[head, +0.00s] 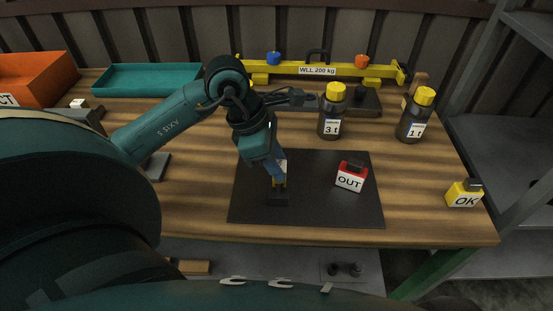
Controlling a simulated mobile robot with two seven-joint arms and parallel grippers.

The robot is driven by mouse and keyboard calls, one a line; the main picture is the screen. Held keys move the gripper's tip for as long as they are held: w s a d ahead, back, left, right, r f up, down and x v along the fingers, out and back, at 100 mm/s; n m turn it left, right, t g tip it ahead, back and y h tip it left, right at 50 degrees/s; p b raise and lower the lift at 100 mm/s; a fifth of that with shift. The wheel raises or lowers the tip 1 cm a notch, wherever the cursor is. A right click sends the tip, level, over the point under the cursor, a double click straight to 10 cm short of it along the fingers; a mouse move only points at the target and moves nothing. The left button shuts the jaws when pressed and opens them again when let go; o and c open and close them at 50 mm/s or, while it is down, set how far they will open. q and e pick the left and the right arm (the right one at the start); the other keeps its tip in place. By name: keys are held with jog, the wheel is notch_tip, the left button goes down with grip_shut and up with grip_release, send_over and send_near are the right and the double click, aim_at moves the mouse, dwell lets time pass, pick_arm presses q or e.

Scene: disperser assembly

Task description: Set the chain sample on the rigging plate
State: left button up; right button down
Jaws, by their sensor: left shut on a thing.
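My left gripper (279,184) points down over the left part of a flat dark sheet (322,215) on the wooden table. It is shut on a small dark piece (277,198) low over or touching the sheet; I cannot tell which. The fingers hide much of this piece, so I cannot make out chain links. I cannot tell for certain whether the dark sheet or the dark plate (369,108) at the back is the rigging plate. My right gripper is not in view.
A red OUT block (350,178) stands on the sheet's right part. Yellow-capped jars marked 3 t (331,115) and 1 t (412,120) stand behind. A yellow beam (345,71), teal tray (145,79) and orange bin (40,80) line the back. A yellow OK block (463,195) is at right.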

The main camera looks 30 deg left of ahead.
pick_arm(q)
jog(key=shift+f+b, duration=0.25)
jog(key=shift+b, duration=0.1)
jog(key=o, duration=1.2)
jog(key=shift+r, duration=0.1)
jog(key=shift+c, duration=0.2)
jog(key=shift+r+p, duration=0.25)
jog(key=shift+p, duration=0.1)
jog(key=v, duration=1.2)
jog(key=shift+d, duration=0.15)
